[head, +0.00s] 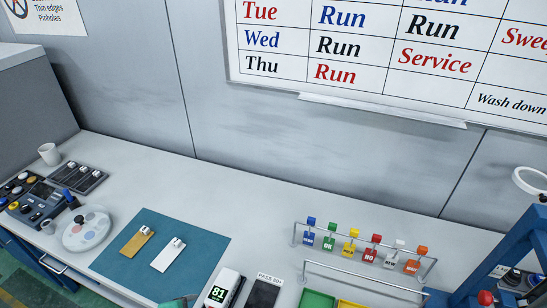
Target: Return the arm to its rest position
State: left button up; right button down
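Neither of my grippers shows in the head view, and I see no part of my arms that I can be sure of. A teal mat (205,238) lies on the pale workbench (300,205). On the mat lie a tan panel (134,243) and a white panel (166,257), each with a small metal piece at its upper end. Nothing is seen touching either panel.
A rack (365,255) of several coloured tags stands right of the mat. A digital gauge (222,290) and dark pad (263,293) sit at the front. A blue frame (490,250) rises at right. A round palette (86,232) and white cup (49,153) stand left.

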pick_arm(q)
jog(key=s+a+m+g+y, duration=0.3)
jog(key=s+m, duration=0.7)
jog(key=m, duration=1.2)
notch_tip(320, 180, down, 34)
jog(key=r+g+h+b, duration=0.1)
jog(key=b, duration=0.3)
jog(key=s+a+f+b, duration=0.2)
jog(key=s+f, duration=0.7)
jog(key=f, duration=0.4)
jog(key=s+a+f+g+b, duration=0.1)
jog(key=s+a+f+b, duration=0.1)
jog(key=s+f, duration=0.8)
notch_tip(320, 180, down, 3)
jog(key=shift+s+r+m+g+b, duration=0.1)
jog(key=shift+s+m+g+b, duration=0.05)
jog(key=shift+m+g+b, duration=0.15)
